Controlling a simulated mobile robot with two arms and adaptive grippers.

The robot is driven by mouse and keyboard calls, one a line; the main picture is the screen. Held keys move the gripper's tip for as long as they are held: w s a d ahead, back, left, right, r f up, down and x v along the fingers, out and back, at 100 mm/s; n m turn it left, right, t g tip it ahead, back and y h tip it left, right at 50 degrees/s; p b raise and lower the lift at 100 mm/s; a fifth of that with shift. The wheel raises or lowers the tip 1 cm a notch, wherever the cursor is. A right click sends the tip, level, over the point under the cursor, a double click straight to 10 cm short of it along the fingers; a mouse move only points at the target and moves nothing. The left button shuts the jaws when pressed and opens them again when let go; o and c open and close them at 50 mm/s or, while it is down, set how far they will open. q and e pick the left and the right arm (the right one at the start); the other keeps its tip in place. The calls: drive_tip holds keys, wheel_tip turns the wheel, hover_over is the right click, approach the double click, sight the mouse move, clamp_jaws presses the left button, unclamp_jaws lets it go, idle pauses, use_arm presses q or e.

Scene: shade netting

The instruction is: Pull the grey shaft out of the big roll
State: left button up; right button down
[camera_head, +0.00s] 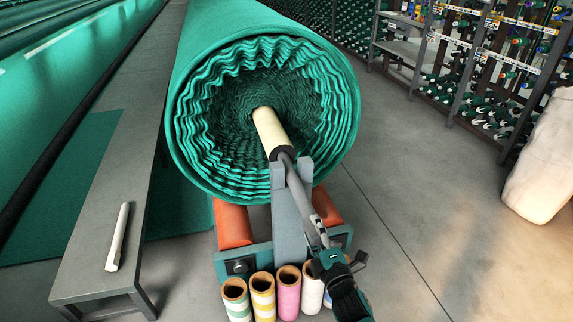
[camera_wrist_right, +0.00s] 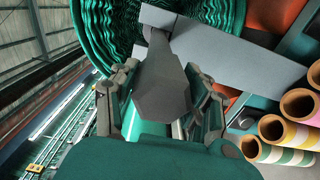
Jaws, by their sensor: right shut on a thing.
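The big roll of green netting (camera_head: 262,120) faces me with its open end, folds wavy around a hollow. A cream core tube (camera_head: 268,130) sticks out of its middle. The grey shaft (camera_head: 297,185) comes out of the core's dark end and slopes down toward me past a grey upright support (camera_head: 286,215). My right gripper (camera_head: 324,258) is shut on the shaft's near end. In the right wrist view the shaft (camera_wrist_right: 163,90) lies between the two fingers of the gripper (camera_wrist_right: 163,105). How far the shaft reaches inside the roll is hidden. My left gripper is not in view.
Orange rollers (camera_head: 233,224) on a teal stand (camera_head: 262,256) lie under the roll. Several coloured tubes, including a pink one (camera_head: 289,292), stand in front. A grey bench (camera_head: 100,215) with a pale bar (camera_head: 118,237) is left. Floor (camera_head: 430,190) is clear at right, before racks (camera_head: 470,80).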

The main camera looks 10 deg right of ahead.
drive_tip(key=shift+s+r, duration=0.25)
drive_tip(key=shift+s, duration=0.25)
drive_tip(key=shift+s+p, duration=0.4)
drive_tip(key=shift+s, duration=1.95)
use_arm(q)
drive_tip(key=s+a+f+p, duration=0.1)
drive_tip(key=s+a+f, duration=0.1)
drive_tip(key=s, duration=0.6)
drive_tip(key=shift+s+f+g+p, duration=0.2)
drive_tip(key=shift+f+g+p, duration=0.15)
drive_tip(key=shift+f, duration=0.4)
use_arm(e)
approach(320, 242)
drive_tip(key=shift+s+d+r, duration=0.1)
drive_tip(key=shift+s+r, duration=0.15)
drive_tip(key=shift+s, duration=0.85)
drive_tip(key=shift+s+d+r, duration=0.1)
drive_tip(key=shift+s+r, duration=0.1)
drive_tip(key=shift+s, duration=1)
